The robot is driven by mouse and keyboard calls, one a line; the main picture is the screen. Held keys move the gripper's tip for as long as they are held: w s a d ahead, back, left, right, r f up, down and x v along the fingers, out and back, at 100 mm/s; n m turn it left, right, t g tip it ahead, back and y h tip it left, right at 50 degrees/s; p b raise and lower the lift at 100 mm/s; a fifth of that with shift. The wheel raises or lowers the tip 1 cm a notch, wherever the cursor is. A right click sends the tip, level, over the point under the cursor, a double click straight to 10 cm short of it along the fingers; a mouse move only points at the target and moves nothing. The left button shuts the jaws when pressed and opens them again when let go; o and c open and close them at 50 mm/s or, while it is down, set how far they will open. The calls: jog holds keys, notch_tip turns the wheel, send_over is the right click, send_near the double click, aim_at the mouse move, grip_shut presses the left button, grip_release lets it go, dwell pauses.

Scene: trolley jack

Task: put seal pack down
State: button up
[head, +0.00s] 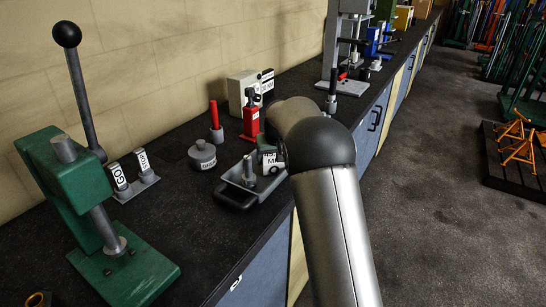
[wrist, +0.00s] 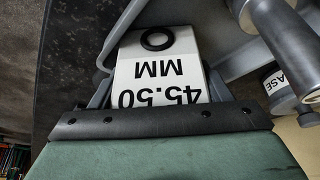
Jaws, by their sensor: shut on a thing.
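The seal pack (wrist: 158,72) is a white card printed "45.50 MM" with a black ring on it. My gripper (wrist: 158,88) is shut on it, with grey fingers along its two sides. In the head view the pack (head: 270,164) shows at the end of my arm, over the right part of a grey tray (head: 236,199) on the dark bench. My arm hides part of that area. I cannot tell whether the pack touches the tray.
A metal cylinder (head: 249,168) stands in the tray. A lidded grey pot (head: 202,156), a red-handled tool (head: 215,122) and a red bottle jack (head: 250,118) stand behind. A green press (head: 125,270) and two labelled posts are at left. Bare bench lies between press and tray.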

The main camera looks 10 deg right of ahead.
jog(key=shift+f, duration=0.2)
jog(key=o, duration=0.7)
jog(key=shift+r, duration=0.1)
jog(key=shift+r, duration=0.25)
jog(key=b+v, duration=0.1)
jog(key=v, duration=1)
jog(key=shift+s+r+b, duration=0.2)
jog(key=shift+r+b, duration=0.1)
jog(key=shift+r, duration=0.05)
jog(key=s+a+f+g, duration=0.1)
jog(key=s+f, duration=0.3)
jog(key=s, duration=1)
jog(key=s+f+g, duration=0.1)
jog(key=s+f, duration=0.2)
jog(key=s, duration=1.1)
jog(key=s+a+f+g, duration=0.1)
jog(key=s+f, duration=0.3)
jog(key=s, duration=1)
jog(key=shift+s+a+f+g, duration=0.2)
jog(key=shift+a+f+g, duration=0.1)
jog(key=shift+g, duration=0.3)
